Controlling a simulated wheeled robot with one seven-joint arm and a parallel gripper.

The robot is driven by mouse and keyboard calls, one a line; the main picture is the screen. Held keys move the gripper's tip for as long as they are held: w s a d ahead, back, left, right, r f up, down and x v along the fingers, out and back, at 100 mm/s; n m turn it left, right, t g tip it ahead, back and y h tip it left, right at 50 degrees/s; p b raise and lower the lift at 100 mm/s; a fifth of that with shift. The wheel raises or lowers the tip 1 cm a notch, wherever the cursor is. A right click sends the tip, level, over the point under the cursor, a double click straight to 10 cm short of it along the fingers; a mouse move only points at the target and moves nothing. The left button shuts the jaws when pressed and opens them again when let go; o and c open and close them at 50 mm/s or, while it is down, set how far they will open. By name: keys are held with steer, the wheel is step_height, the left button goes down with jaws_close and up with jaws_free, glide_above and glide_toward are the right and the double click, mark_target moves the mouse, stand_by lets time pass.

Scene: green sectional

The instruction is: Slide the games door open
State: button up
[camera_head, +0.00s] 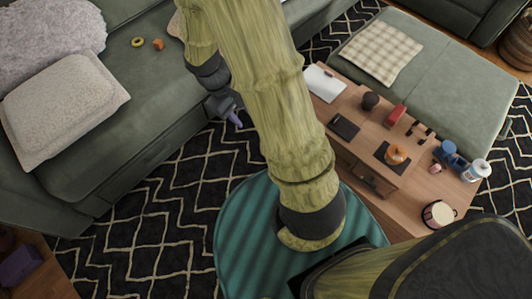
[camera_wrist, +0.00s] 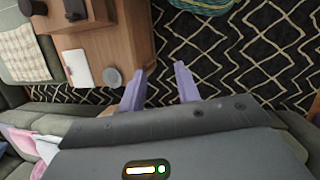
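The wooden coffee table (camera_head: 416,171) stands right of my arm in the head view. Its near side has wooden front panels (camera_head: 369,180), one with a dark handle; I cannot tell which is the games door, and my arm hides part of this side. The table's side face (camera_wrist: 136,30) also shows at the upper left in the wrist view. My gripper (camera_head: 235,119) is left of the arm in the head view, over the rug and apart from the table. In the wrist view my gripper (camera_wrist: 161,69) has its purple fingers spread, with only rug seen between them.
On the tabletop are a white notebook (camera_head: 324,83), a dark tablet (camera_head: 343,127), a dark round object (camera_head: 370,100), a red object (camera_head: 396,115) and a pumpkin (camera_head: 396,154). A green sofa (camera_head: 140,100) is at left. Patterned rug (camera_head: 160,220) lies open between.

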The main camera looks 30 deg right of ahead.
steer(key=w+f+n+t+h+b, duration=0.2)
steer(key=f+b, duration=0.9)
steer(key=f, duration=0.9)
steer(key=w+f+n+t+h+b, duration=0.3)
steer(key=f+n+h+b, duration=0.4)
steer(key=f+b, duration=0.5)
steer(key=w+f+n+t+h+b, duration=0.3)
steer(key=f+n+b, duration=0.4)
steer(key=f, duration=2.1)
steer(key=w+h+b, duration=0.1)
steer(key=b, duration=0.3)
steer(key=shift+w+a+f+n+h+b, duration=0.3)
steer(key=shift+a+n+h+b, duration=0.05)
steer(key=shift+a+n+h, duration=0.05)
steer(key=b+x, duration=0.6)
steer(key=x, duration=1.1)
steer(key=shift+w+b, duration=0.2)
steer(key=shift+b, duration=0.2)
steer(key=shift+d, duration=0.15)
